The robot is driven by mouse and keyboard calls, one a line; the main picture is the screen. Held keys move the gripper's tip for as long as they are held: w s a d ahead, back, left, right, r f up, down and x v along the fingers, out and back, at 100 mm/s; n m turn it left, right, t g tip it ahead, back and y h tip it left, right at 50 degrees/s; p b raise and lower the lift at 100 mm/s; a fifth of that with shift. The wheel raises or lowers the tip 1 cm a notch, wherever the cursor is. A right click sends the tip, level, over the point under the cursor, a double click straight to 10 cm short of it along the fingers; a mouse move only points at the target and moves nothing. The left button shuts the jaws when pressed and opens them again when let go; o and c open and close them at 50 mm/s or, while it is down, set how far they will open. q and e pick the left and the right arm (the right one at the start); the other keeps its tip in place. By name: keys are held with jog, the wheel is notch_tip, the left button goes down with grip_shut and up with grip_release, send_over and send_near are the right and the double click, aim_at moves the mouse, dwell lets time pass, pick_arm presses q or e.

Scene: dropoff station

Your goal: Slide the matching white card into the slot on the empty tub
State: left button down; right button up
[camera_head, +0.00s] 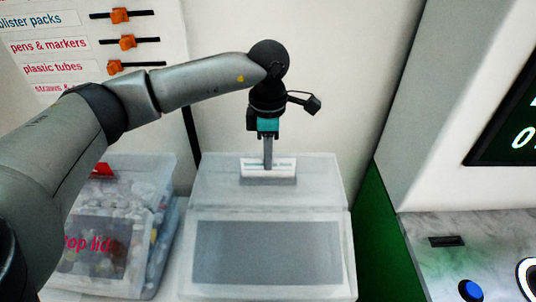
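My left gripper (267,155) points down over the back of the empty tub (213,187), a translucent box in the middle. Its fingers show edge-on as one narrow strip and look shut on a white card (249,165) with small dark print, too small to read. The card stands upright at a grey slot holder (268,181) on the tub's lid. Its lower edge meets the holder; how deep it sits in the slot I cannot tell. The finger hides the middle of the card. My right gripper is not in view.
A tub of mixed small lids (110,245) with red lettering stands at left, partly behind my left arm. A panel of labels and orange sliders (128,42) is at upper left. A console with a blue button (471,290) and dark display (511,130) is at right.

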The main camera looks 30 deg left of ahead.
pick_arm(q)
jog(key=shift+f, duration=0.1)
dwell(0.4)
jog(key=shift+f+b, duration=0.6)
jog(key=shift+f, duration=0.1)
dwell(0.5)
jog(key=c, duration=1)
grip_release()
jog(key=shift+o, duration=0.2)
jog(key=shift+r, duration=0.1)
notch_tip(320, 180, up, 15)
jog(key=shift+b, duration=0.3)
